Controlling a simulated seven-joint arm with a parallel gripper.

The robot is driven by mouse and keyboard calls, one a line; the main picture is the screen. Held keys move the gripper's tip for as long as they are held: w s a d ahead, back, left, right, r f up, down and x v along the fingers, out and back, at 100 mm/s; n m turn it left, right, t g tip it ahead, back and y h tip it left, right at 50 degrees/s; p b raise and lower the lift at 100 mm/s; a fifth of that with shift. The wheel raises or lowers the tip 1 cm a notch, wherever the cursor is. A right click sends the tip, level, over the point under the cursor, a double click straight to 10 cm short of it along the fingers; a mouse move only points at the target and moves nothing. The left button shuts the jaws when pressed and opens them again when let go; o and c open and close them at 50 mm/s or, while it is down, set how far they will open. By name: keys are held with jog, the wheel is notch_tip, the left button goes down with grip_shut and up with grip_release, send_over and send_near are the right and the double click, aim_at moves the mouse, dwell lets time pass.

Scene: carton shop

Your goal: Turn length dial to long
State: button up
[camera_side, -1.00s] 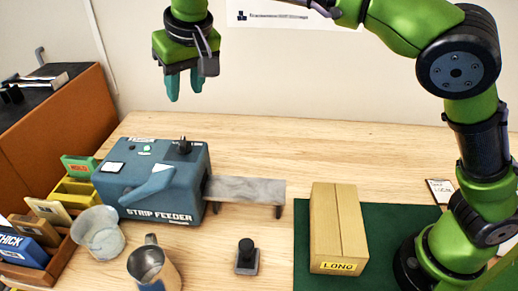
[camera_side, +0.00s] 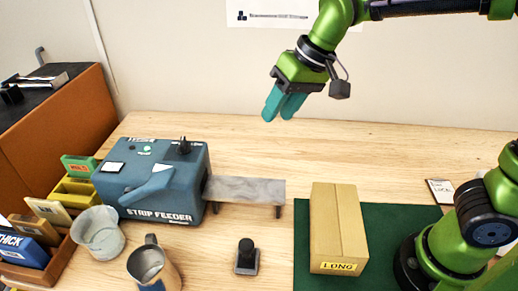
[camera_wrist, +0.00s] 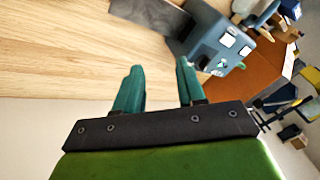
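The blue strip feeder (camera_side: 140,207) stands at the left on the wooden table. A small black knob (camera_side: 184,147) sits on its top right; its markings are too small to read, so I cannot tell its setting or whether it is the length dial. My gripper (camera_side: 279,115) is in the air, above and to the right of the feeder, well apart from it. Its two teal fingers are spread with nothing between them in the wrist view (camera_wrist: 160,82).
A grey outfeed plate (camera_side: 246,189) extends right from the feeder. A carton marked LONG (camera_side: 338,225) stands on a green mat (camera_side: 381,220). A black knob on a base (camera_side: 246,257), a metal pitcher (camera_side: 150,265) and a clear beaker (camera_side: 98,233) stand in front. The table behind the plate is clear.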

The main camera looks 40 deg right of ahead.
aim_at(183, 141)
jog(key=s+d+f, duration=0.1)
jog(key=s+d, duration=0.2)
jog(key=s, duration=0.3)
jog(key=shift+d+m+t, duration=0.4)
jog(key=shift+o, duration=0.2)
